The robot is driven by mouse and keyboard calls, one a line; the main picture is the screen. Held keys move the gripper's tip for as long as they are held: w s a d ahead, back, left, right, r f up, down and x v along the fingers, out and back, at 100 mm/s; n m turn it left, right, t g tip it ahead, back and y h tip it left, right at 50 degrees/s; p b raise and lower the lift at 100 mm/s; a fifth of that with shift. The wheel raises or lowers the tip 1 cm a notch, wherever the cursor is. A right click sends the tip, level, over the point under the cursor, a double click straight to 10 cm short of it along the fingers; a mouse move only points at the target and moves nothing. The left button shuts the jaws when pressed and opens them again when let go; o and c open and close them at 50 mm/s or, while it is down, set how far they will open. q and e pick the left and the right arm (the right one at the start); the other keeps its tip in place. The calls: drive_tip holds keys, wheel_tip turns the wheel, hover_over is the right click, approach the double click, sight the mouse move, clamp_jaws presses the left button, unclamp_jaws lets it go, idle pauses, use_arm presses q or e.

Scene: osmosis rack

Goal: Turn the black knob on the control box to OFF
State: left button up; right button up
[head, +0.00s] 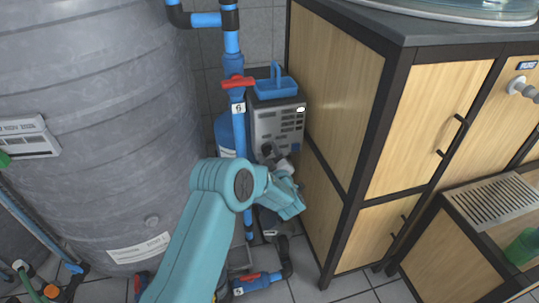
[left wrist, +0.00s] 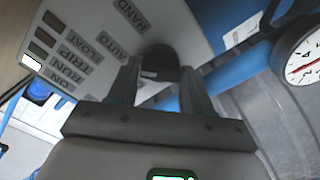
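The control box (head: 291,122) is a light grey box on the wall between the grey tank and the wooden cabinet. In the left wrist view its face (left wrist: 95,22) fills the upper left, with the labels HAND, AUTO, FLOAT, TRIP, RUN and ON. The black knob (left wrist: 160,60) sits between the fingertips of my left gripper (left wrist: 160,72), one finger on each side, close against it. The fingers look closed to the knob's width. In the head view my left gripper (head: 275,160) is at the lower part of the box. My right gripper is not in view.
A blue pipe with a red valve handle (head: 238,82) runs just left of the box. The large grey tank (head: 90,110) is on the left, the wooden cabinet (head: 335,85) close on the right. A round gauge (left wrist: 302,55) shows at the right of the wrist view.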

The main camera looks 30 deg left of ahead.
use_arm(q)
drive_tip(key=c, duration=0.5)
drive_tip(key=shift+f, duration=0.1)
drive_tip(key=n+b, duration=0.2)
drive_tip(key=n, duration=0.2)
drive_tip(key=shift+f, duration=0.15)
drive_tip(key=n+b, duration=0.3)
drive_tip(key=n, duration=0.2)
drive_tip(key=shift+n, duration=0.4)
drive_tip(key=o, duration=1.1)
